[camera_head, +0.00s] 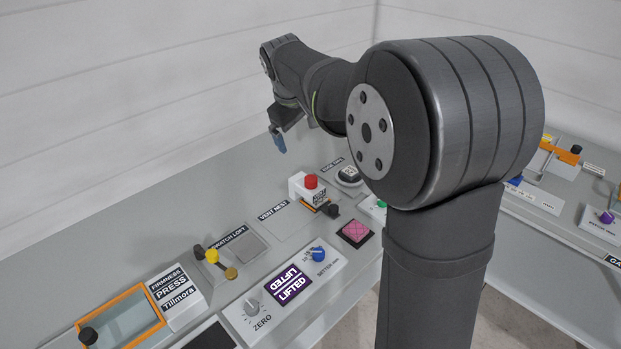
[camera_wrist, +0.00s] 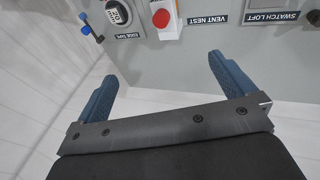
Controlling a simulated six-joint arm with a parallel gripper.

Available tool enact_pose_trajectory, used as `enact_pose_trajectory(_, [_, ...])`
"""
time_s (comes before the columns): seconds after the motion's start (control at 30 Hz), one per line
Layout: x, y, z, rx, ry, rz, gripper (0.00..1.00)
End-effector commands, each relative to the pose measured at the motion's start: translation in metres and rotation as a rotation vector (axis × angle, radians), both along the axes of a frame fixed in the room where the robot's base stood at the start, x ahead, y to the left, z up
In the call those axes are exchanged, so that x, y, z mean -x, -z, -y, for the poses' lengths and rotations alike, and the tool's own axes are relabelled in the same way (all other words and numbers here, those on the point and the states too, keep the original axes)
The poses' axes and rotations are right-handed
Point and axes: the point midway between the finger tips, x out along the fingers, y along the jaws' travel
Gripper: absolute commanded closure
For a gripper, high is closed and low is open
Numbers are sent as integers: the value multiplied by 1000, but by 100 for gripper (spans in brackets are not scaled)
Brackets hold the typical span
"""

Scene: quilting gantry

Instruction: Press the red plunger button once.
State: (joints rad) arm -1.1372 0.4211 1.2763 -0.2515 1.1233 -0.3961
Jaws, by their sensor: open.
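The red plunger button (camera_head: 311,181) sits on top of a small white housing (camera_head: 297,187) on the grey panel, between the VENT NEST label and the EDGE TAPE area. In the wrist view the red button (camera_wrist: 161,18) shows at the top, on its white housing (camera_wrist: 167,35). My gripper (camera_head: 278,142) is raised above the panel, up and left of the button in the head view. In the wrist view its two blue fingers (camera_wrist: 160,78) are wide apart with nothing between them. They are clear of the button.
A round white dial (camera_head: 348,174) stands right of the button, with a black knob (camera_head: 332,211) in front. A pink pad (camera_head: 355,233), blue knob (camera_head: 318,254), LIFTED display (camera_head: 289,286) and yellow lever (camera_head: 213,256) lie nearer. White walls enclose the back.

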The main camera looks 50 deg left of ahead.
Motion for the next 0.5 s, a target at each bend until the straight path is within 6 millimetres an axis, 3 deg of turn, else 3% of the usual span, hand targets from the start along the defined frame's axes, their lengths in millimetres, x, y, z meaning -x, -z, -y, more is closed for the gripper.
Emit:
enact_pose_trajectory(0.37, [4, -10, 2, 1, 0, -1, 0])
enact_pose_trajectory(0.4, [4, -10, 2, 1, 0, -1, 2])
enact_pose_trajectory(0.5, [4, -10, 2, 1, 0, -1, 22])
